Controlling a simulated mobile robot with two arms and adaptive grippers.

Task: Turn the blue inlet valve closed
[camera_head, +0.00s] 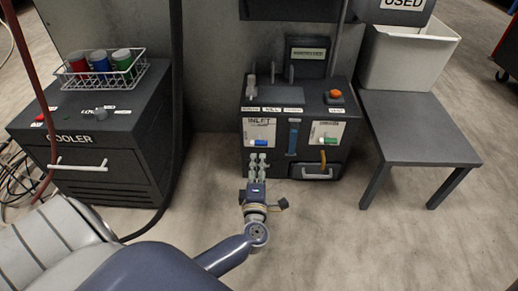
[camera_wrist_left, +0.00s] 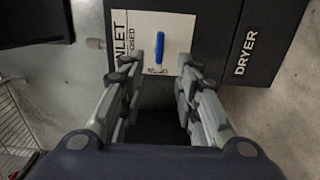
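The blue inlet valve handle (camera_head: 261,143) sits on a white plate marked INLET (camera_head: 259,129) on the front of a dark machine (camera_head: 290,165). My left gripper (camera_head: 258,158) is just below and in front of it in the head view. In the left wrist view the blue handle (camera_wrist_left: 157,62) lies between and beyond the fingertips of my left gripper (camera_wrist_left: 160,68). The fingers stand apart with nothing between them that they touch, as far as I can see. My right gripper is not in view.
A cooler (camera_head: 93,140) with a wire basket stands left. A dark side table (camera_head: 415,130) stands right. The floor in front is clear.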

